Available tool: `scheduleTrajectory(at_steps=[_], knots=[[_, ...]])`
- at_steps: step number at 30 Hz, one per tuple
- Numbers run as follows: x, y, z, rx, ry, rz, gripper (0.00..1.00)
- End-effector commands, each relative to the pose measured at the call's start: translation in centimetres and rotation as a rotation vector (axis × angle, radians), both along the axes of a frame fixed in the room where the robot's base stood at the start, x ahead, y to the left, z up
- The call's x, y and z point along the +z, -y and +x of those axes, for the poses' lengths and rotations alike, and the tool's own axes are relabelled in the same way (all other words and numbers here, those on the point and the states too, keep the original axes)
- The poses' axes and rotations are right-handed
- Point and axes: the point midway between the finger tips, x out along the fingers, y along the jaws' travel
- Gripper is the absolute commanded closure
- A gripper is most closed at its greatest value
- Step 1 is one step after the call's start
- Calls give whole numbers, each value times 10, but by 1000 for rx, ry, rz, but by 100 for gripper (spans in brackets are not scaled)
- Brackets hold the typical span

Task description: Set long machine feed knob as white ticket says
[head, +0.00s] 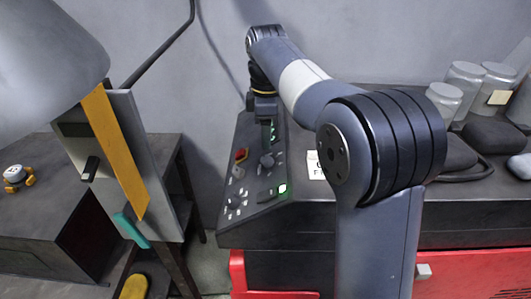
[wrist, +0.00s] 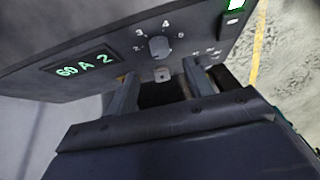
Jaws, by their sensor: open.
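My gripper (head: 264,113) is at the far, upper end of the sloping dark control panel (head: 240,215). In the wrist view my gripper (wrist: 160,78) is open, its two fingers apart with no object clearly held. Just beyond the fingertips is a round grey knob (wrist: 159,47) with numbers around it, about 2 to 6; its pointer setting is too small to tell. A green-lit display (wrist: 83,65) beside it seems to read "60 A 2". In the head view a white ticket (head: 316,172) stands right of the panel, partly hidden by my arm, its text not fully readable.
The panel also carries a red button (head: 240,155) and a lit green-white button (head: 282,188). Left stands an upright plate (head: 120,150) with a yellow strip and black handle. Several jars (head: 445,99) and dark rounded items stand at the back right.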

Motion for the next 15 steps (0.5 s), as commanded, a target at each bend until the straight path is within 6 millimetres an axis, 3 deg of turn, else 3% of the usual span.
scheduleTrajectory(at_steps=[6,15], knots=[[-43,0,-1,-2,-4,-1,51],[-74,0,0,-2,0,0,51]])
